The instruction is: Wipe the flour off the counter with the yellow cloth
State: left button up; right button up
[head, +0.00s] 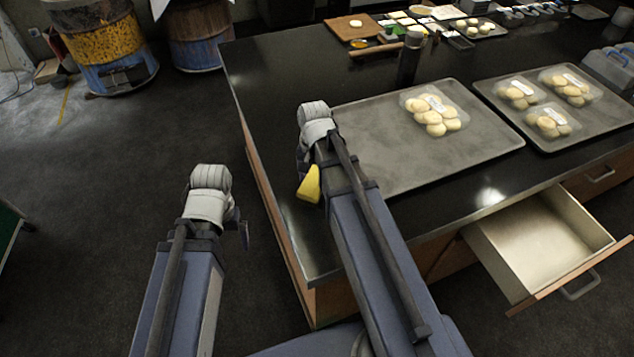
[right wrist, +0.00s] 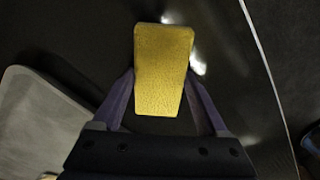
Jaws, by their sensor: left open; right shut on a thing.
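The yellow cloth (head: 309,186) shows beside my right wrist over the left part of the black counter (head: 285,196). In the right wrist view the cloth (right wrist: 163,75) is a folded pad between the two fingers of my right gripper (right wrist: 160,100), which is shut on it. I cannot tell whether the cloth touches the counter. My left gripper (head: 241,228) is open off the counter's left side, above the floor, mostly hidden by its wrist. No flour is clear; bright patches by the cloth in the right wrist view may be reflections.
A grey tray (head: 375,165) with a pack of rolls (head: 434,112) lies right of my right gripper. Another tray (head: 575,143) holds several packs. A drawer (head: 540,248) stands open at the front. A dark cylinder (head: 409,62) and boards stand farther back.

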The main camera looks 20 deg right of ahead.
jog(key=shift+w, duration=0.1)
jog(key=shift+w, duration=1.7)
jog(key=shift+w, duration=0.1)
jog(key=shift+w+a, duration=0.15)
jog(key=shift+w, duration=1.45)
jog(key=shift+r+p, duration=0.7)
jog(key=shift+p, duration=0.1)
notch_tip(320, 180, up, 4)
jog(key=p, duration=0.4)
jog(key=shift+r, duration=0.2)
